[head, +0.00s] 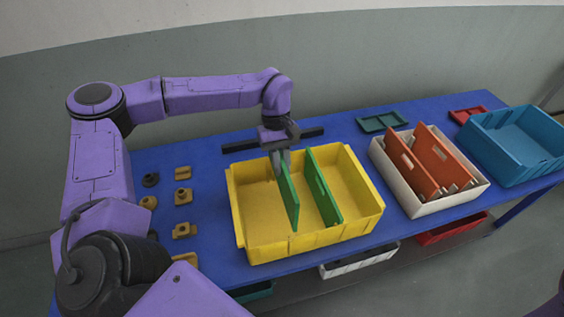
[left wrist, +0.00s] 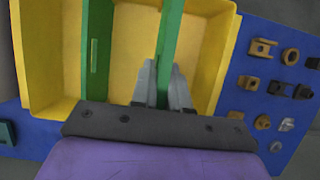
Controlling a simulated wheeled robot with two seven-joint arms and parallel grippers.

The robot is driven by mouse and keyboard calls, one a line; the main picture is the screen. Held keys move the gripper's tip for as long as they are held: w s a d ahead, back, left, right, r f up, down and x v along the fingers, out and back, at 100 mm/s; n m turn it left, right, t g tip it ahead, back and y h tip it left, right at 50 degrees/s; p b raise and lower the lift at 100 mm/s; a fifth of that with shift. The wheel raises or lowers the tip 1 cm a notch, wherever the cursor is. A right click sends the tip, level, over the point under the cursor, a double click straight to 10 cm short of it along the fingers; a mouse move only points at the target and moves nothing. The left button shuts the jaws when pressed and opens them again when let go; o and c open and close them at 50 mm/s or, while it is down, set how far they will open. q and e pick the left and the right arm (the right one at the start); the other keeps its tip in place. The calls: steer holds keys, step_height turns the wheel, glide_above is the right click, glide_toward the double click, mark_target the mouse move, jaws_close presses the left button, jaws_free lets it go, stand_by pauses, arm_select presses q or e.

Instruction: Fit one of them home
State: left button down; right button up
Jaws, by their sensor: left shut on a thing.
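My left gripper (head: 281,160) is shut on the top edge of a green divider panel (head: 290,205), near its far end. The left wrist view shows the grey fingers (left wrist: 162,85) on either side of this panel (left wrist: 170,35). The held panel stands inside the yellow bin (head: 255,249), slightly askew to the other panel. I cannot tell whether its edges sit in any slots. A second green divider (head: 324,190) stands upright across the bin to its right; it also shows in the left wrist view (left wrist: 96,50). My right gripper is out of view.
A white bin (head: 441,206) with orange dividers (head: 414,167) and a blue bin (head: 510,170) stand to the right. Several brass and dark fittings (head: 183,196) lie left of the yellow bin. A green tray (head: 382,121) is at the back.

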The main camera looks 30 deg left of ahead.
arm_select(q)
steer(key=shift+s+f, duration=0.1)
steer(key=shift+f, duration=0.25)
steer(key=c, duration=1)
jaws_free()
steer(key=shift+w+f, duration=0.1)
steer(key=shift+w, duration=0.15)
steer(key=shift+c, duration=0.2)
steer(key=shift+s, duration=0.1)
steer(key=b+v, duration=0.2)
steer(key=v, duration=0.8)
steer(key=shift+a+r, duration=0.1)
steer(key=shift+r, duration=0.2)
